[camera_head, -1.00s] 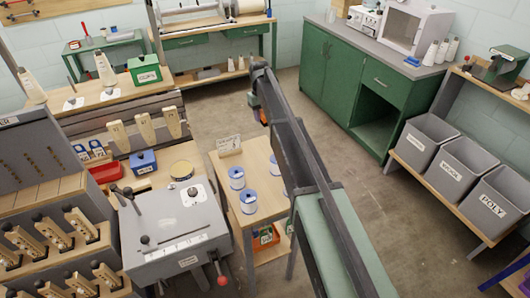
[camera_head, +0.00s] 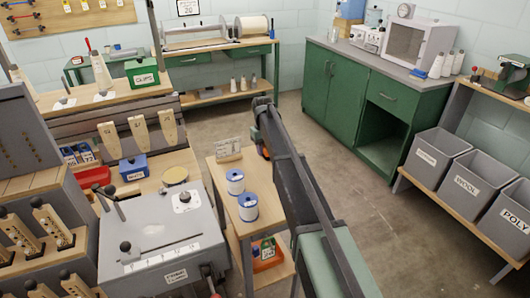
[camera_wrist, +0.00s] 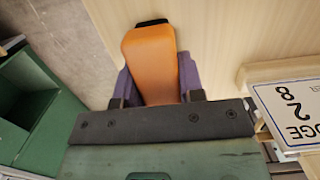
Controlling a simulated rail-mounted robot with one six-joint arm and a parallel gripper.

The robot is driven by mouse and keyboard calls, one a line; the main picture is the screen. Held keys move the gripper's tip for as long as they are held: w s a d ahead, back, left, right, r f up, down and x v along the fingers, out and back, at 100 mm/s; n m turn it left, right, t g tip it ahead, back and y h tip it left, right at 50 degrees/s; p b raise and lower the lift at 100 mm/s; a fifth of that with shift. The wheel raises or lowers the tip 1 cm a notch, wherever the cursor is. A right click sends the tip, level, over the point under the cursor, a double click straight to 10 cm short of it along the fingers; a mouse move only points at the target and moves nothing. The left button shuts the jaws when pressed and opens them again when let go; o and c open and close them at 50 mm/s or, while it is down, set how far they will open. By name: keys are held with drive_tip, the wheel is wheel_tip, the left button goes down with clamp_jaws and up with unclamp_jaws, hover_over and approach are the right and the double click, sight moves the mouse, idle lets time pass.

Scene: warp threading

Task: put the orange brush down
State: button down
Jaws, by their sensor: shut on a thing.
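The orange brush (camera_wrist: 150,62) is in my gripper (camera_wrist: 157,88), between its two purple fingers in the wrist view. The brush's dark tip points away from my gripper. Pale wood shows behind and beside it; whether the brush touches the wood I cannot tell. In the head view my arm hides most of the gripper, and a bit of orange (camera_head: 266,153) shows beside it, over the right edge of the small wooden table (camera_head: 221,178).
A small card sign (camera_head: 228,149) stands on the table's far side; a gauge card (camera_wrist: 292,108) shows at right in the wrist view. Two blue-white spools (camera_head: 248,207) stand nearer. A grey machine (camera_head: 165,235) is left of the table, a green cabinet (camera_head: 340,85) beyond, with floor between.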

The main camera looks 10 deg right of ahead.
drive_tip(key=shift+f, duration=0.2)
drive_tip(key=c, duration=0.7)
unclamp_jaws()
drive_tip(key=shift+c, duration=0.2)
wheel_tip(320, 180, up, 13)
drive_tip(key=w+p, duration=0.1)
drive_tip(key=p, duration=1.1)
drive_tip(key=s+m+t, duration=0.1)
drive_tip(key=s+m, duration=0.1)
drive_tip(key=s, duration=3.7)
drive_tip(key=shift+s+f+m, duration=0.2)
drive_tip(key=shift+f+m, duration=0.1)
drive_tip(key=shift+f, duration=0.05)
